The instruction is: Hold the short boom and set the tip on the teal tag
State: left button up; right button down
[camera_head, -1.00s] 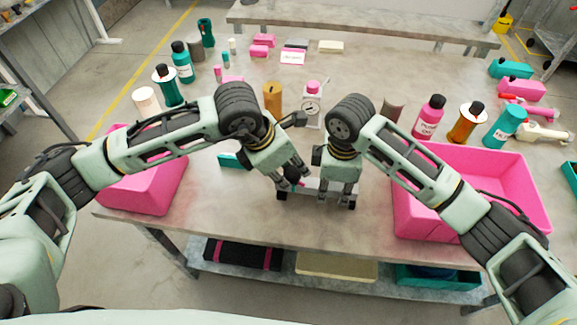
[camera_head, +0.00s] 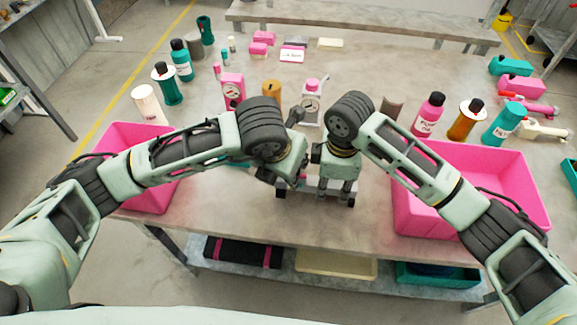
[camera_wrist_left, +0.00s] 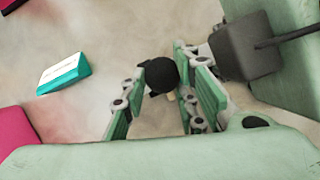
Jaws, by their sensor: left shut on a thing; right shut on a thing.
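My left gripper (camera_head: 281,184) is low over the table's near middle, largely hidden by its own wrist. In the left wrist view its fingers (camera_wrist_left: 160,98) close around a black round-ended piece (camera_wrist_left: 160,74), seemingly part of the boom. The rest of the boom is not clearly visible. A dark grey block with a rod (camera_wrist_left: 245,47) is right of the fingers. The teal tag (camera_wrist_left: 64,73), with a white face, lies left of the fingers, apart from them. My right gripper (camera_head: 337,190) is shut on a light stand base (camera_head: 317,187) with dark feet.
Pink bins stand left (camera_head: 148,200) and right (camera_head: 520,185). A pink gauge box (camera_head: 232,90), an ochre cylinder (camera_head: 271,89) and a grey gauge unit (camera_head: 311,104) stand behind the arms. Bottles line both sides. The near table strip (camera_head: 240,215) is clear.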

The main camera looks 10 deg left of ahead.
pick_arm(q)
jog(key=shift+w+a, duration=0.2)
jog(key=shift+a, duration=0.05)
pick_arm(e)
jog(key=shift+s+d, duration=0.1)
pick_arm(q)
jog(key=o, duration=0.9)
jog(key=shift+o, duration=0.8)
jog(key=shift+s+d, duration=0.1)
jog(key=v, duration=1.2)
jog(key=shift+r, duration=0.1)
pick_arm(e)
jog(key=c, duration=1.4)
grip_release()
